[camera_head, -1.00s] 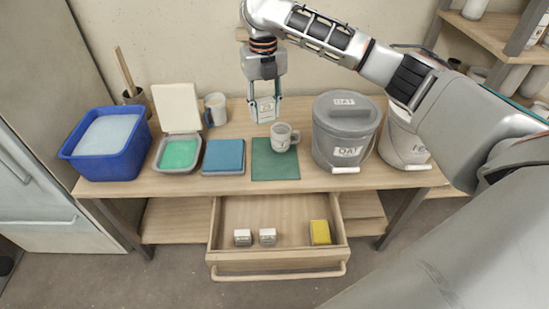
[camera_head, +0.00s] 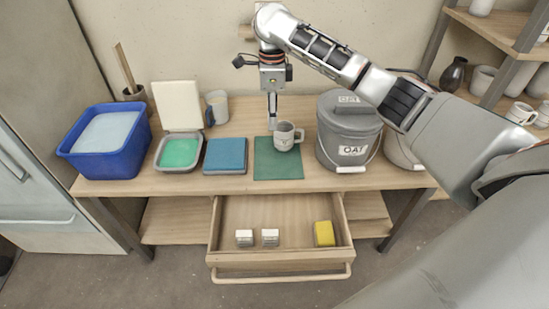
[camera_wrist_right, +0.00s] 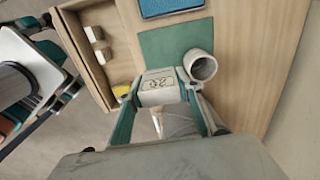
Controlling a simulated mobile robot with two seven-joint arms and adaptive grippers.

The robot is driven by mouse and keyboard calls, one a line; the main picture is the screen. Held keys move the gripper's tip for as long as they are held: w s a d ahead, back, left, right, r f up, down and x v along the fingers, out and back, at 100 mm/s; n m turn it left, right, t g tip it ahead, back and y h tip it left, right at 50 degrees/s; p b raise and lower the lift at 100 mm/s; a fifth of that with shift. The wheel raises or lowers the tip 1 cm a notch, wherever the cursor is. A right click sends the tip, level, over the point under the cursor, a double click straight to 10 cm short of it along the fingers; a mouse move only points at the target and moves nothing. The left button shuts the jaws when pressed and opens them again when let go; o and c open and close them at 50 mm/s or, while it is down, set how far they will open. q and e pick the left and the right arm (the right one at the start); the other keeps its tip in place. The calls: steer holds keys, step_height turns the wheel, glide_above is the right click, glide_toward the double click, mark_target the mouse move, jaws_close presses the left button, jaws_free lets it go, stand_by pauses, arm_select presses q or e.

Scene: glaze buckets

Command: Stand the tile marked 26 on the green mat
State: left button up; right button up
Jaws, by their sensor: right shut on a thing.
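My right gripper (camera_head: 272,103) is shut on a pale tile (camera_wrist_right: 158,80) and points down behind the green mat (camera_head: 276,170). In the right wrist view the gripper (camera_wrist_right: 158,92) has a finger on each side of the tile. The tile's dark marking is small and seems to read 26. In the head view the tile shows nearly edge-on, close to the mat's back edge; I cannot tell whether it touches anything. A grey mug (camera_head: 284,138) stands on the back right part of the mat, very near the tile. My left gripper is out of view.
A blue pad (camera_head: 225,156), a tray with green contents (camera_head: 179,153) and a blue tub (camera_head: 105,150) stand left of the mat. A lidded grey bucket (camera_head: 347,125) stands right. The open drawer (camera_head: 280,259) holds two white blocks and a yellow block (camera_head: 324,233). The mat's front is clear.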

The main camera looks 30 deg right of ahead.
step_height(320, 180, down, 13)
steer(key=b, duration=0.3)
steer(key=shift+r+b, duration=0.2)
steer(key=shift+b, duration=0.1)
step_height(320, 180, down, 5)
steer(key=shift+f+b, duration=0.1)
steer(key=shift+b, duration=0.8)
steer(key=shift+f, duration=0.3)
steer(key=shift+r, duration=0.2)
steer(key=shift+c, duration=0.6)
steer(key=shift+f, duration=0.25)
steer(key=o, duration=1.3)
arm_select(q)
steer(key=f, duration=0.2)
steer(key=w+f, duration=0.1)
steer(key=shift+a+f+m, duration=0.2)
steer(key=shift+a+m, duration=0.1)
